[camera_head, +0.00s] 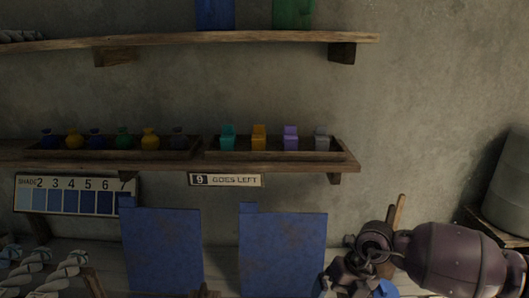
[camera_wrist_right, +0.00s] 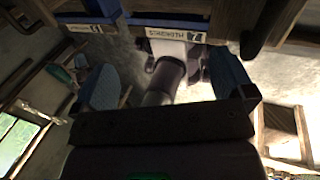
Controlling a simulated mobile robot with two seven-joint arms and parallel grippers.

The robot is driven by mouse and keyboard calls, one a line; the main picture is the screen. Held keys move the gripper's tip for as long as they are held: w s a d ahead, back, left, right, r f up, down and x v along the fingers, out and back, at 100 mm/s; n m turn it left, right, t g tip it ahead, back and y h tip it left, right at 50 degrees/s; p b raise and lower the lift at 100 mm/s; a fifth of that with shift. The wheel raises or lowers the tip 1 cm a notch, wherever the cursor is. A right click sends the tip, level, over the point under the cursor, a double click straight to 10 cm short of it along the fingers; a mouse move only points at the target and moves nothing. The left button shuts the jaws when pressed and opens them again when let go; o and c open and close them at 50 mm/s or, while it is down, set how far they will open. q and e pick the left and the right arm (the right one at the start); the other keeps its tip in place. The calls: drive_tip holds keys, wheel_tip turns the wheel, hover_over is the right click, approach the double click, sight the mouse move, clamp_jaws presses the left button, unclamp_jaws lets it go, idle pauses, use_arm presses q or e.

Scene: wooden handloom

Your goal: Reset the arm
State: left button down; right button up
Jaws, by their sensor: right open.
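My right arm (camera_head: 445,258) comes in at the lower right of the head view, bent, with its dark purple links in front of the wall. In the right wrist view my right gripper (camera_wrist_right: 166,86) has its two blue fingers spread wide apart. Nothing is held between them. A dark rounded cylinder (camera_wrist_right: 168,74) shows beyond the fingers; I cannot tell what it is. My left gripper is out of view.
A shelf holds a tray of small jars (camera_head: 122,140) and a tray of coloured blocks (camera_head: 275,142). Below are a numbered shade chart (camera_head: 75,197), a "9 GOES LEFT" sign (camera_head: 226,180) and two blue panels (camera_head: 162,250) (camera_head: 282,253). A "STRENGTH" sign (camera_wrist_right: 176,34) shows in the wrist view.

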drive_tip(key=s+a+r+m+t+y, duration=0.25)
drive_tip(key=a+r+y, duration=0.25)
drive_tip(key=a+y, duration=0.25)
drive_tip(key=s+a+r+m+t+y, duration=0.2)
drive_tip(key=s+a+r+m+y, duration=0.1)
drive_tip(key=a+r+y, duration=0.4)
drive_tip(key=w+d+m+t+h, duration=0.3)
drive_tip(key=d+m+t+h, duration=0.85)
drive_tip(key=m+t, duration=0.55)
drive_tip(key=s+d+f+m+g+h, duration=0.4)
drive_tip(key=d+f+m+g+h, duration=0.25)
drive_tip(key=m+h, duration=0.2)
drive_tip(key=s+d+f+m+g, duration=0.25)
drive_tip(key=s+f+g, duration=0.3)
drive_tip(key=s, duration=0.45)
drive_tip(key=s+d+f+m+g, duration=0.25)
drive_tip(key=s+f+g, duration=0.3)
drive_tip(key=s, duration=0.45)
drive_tip(key=w+f+t+b, duration=0.1)
drive_tip(key=w+f+t, duration=0.3)
drive_tip(key=f, duration=0.2)
drive_tip(key=w+f+n+t+y+b, duration=0.1)
drive_tip(key=w+f+t, duration=0.2)
drive_tip(key=f, duration=0.4)
drive_tip(key=shift+w+d+f+t+b, duration=0.3)
drive_tip(key=shift+w+d+t+b, duration=0.1)
drive_tip(key=shift+d+t, duration=0.1)
